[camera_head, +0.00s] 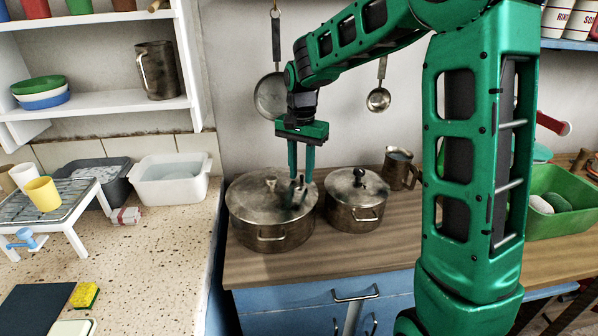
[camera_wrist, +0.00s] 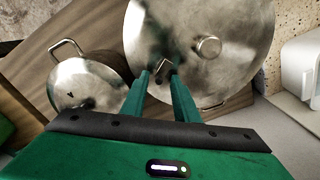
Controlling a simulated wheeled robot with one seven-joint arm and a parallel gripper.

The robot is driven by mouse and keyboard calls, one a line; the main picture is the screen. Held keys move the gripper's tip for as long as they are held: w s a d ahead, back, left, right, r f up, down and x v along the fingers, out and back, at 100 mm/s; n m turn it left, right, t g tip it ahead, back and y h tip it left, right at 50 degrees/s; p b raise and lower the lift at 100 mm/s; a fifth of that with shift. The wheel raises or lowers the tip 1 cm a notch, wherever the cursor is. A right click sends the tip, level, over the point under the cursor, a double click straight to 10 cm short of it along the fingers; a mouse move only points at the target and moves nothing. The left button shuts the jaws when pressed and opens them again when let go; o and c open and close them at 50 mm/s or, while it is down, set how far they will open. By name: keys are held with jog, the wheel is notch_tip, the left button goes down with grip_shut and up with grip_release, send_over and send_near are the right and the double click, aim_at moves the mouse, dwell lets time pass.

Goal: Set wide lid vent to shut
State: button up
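The wide metal pot (camera_head: 270,232) stands at the left of the wooden counter with its wide lid (camera_head: 252,196) on. The lid has a round knob (camera_wrist: 208,47). A small vent piece (camera_wrist: 163,66) on the lid shows between my fingertips in the wrist view; its setting is too small to read. My gripper (camera_head: 299,178) points down over the right part of this lid. Its fingers stand apart with a narrow gap, around or just above the vent piece; I cannot tell whether they touch it.
A smaller lidded pot (camera_head: 356,202) stands close to the right, with a metal jug (camera_head: 400,170) behind it. A pan (camera_head: 271,97) and ladle (camera_head: 379,98) hang on the wall. A white basin (camera_head: 172,180) sits on the left stone counter. Bare wood lies in front of the pots.

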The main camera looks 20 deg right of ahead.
jog(key=shift+c, duration=0.3)
grip_shut()
jog(key=shift+n, duration=0.3)
jog(key=n, duration=0.3)
jog(key=w+n, duration=0.1)
jog(key=n, duration=0.1)
jog(key=shift+a+n, duration=0.3)
jog(key=shift+a, duration=0.05)
jog(key=n, duration=0.3)
jog(key=a+n, duration=0.1)
jog(key=n, duration=0.1)
jog(key=shift+w+n, duration=0.3)
jog(key=shift+o, duration=0.3)
grip_release()
